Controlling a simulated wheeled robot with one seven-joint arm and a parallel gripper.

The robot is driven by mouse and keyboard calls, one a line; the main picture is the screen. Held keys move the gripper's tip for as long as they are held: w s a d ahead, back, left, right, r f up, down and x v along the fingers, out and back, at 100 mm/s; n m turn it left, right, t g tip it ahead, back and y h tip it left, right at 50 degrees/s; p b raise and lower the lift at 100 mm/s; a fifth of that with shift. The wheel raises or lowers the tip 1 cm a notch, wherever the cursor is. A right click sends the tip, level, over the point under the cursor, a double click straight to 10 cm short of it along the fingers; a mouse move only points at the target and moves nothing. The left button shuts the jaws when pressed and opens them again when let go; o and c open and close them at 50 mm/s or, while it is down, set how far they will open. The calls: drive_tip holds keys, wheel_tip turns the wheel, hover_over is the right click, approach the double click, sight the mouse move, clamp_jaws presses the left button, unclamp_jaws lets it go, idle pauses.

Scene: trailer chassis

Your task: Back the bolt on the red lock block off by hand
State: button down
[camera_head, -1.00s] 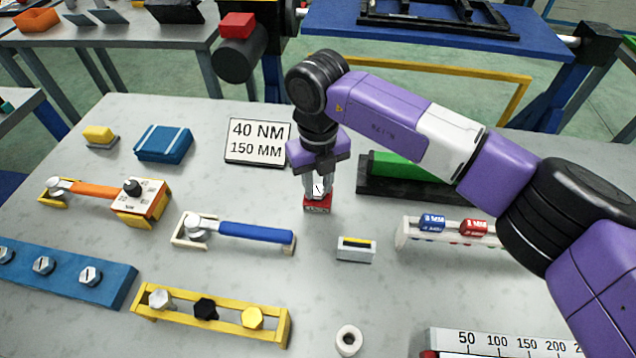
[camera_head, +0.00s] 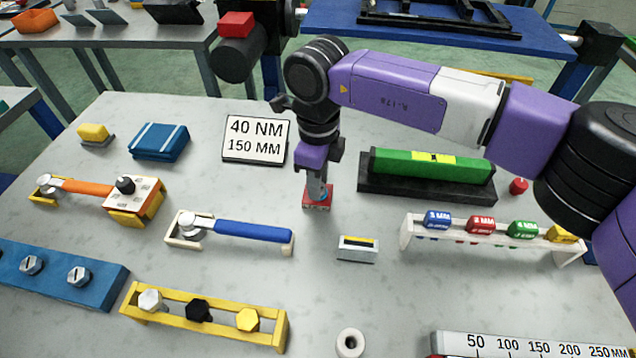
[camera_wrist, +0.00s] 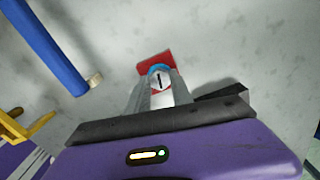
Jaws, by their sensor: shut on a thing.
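The red lock block (camera_head: 317,203) sits on the grey table, a little right of the blue-handled wrench. Its bolt (camera_wrist: 159,79), with a dark line across a pale head and a blue ring behind it, shows between my fingers in the wrist view. The block's red corner also shows in the wrist view (camera_wrist: 154,64). My gripper (camera_head: 318,192) points down over the block and is shut on the bolt. In the head view the fingers hide most of the bolt; some blue shows at their tips.
A blue-handled wrench (camera_head: 252,231) on its stand lies left of the block. A small grey holder (camera_head: 357,250) stands to the front right. A green bar on a black base (camera_head: 428,191) and a white rack of coloured pieces (camera_head: 492,233) are to the right. Table between them is clear.

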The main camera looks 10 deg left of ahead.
drive_tip(key=n, duration=0.2)
drive_tip(key=n+b, duration=0.1)
drive_tip(key=shift+f+n, duration=0.2)
drive_tip(key=shift+n, duration=0.2)
drive_tip(key=n+b, duration=0.1)
drive_tip(key=n, duration=0.2)
drive_tip(key=shift+n, duration=0.3)
drive_tip(key=n, duration=0.3)
drive_tip(key=shift+f+n+b, duration=0.1)
drive_tip(key=shift+n+b, duration=0.2)
drive_tip(key=shift+b, duration=0.1)
drive_tip(key=n, duration=0.4)
drive_tip(key=shift+n, duration=0.3)
drive_tip(key=n, duration=0.3)
drive_tip(key=shift+n+b, duration=0.3)
drive_tip(key=shift+b, duration=0.1)
drive_tip(key=n, duration=0.3)
drive_tip(key=shift+n, duration=0.3)
drive_tip(key=n, duration=0.3)
drive_tip(key=shift+s+n, duration=0.1)
drive_tip(key=shift+n, duration=2)
